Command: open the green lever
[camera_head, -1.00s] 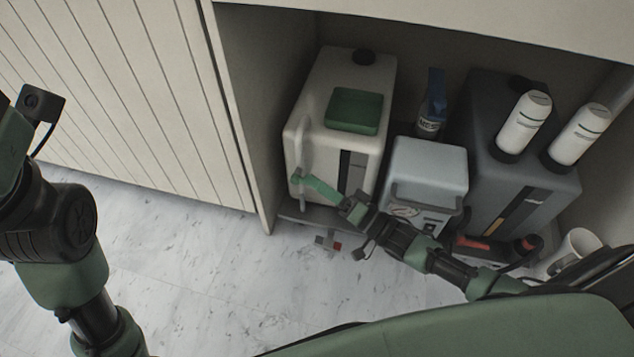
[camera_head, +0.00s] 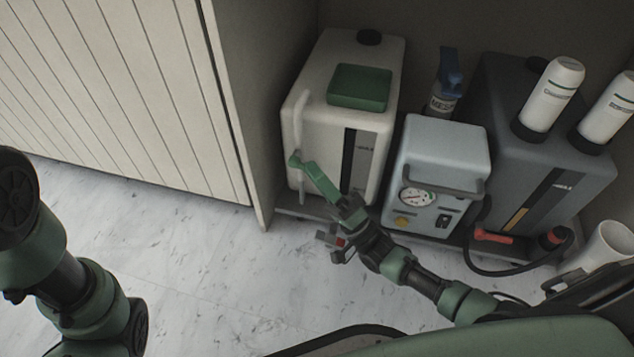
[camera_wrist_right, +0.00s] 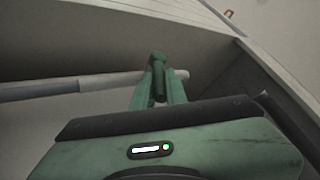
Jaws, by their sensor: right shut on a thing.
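The green lever (camera_head: 295,159) is on a pale upright pipe at the front left of the white tank, low in the cabinet. My right gripper (camera_head: 305,167) reaches up to it from the lower right. In the right wrist view the two green fingers (camera_wrist_right: 159,88) are shut on the green lever (camera_wrist_right: 157,66), one on each side. The lever sits on a grey pipe (camera_wrist_right: 95,85) that runs across that view. The fingers hide part of the lever. My left arm shows at the left edge of the head view, but its gripper is out of view.
The white tank (camera_head: 327,117) carries a green block (camera_head: 360,87) on top. A grey-blue box (camera_head: 440,150) with a gauge and a dark tank (camera_head: 570,165) stand to its right. The slatted cabinet front (camera_head: 120,90) is at the left. The floor (camera_head: 200,270) before it is clear.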

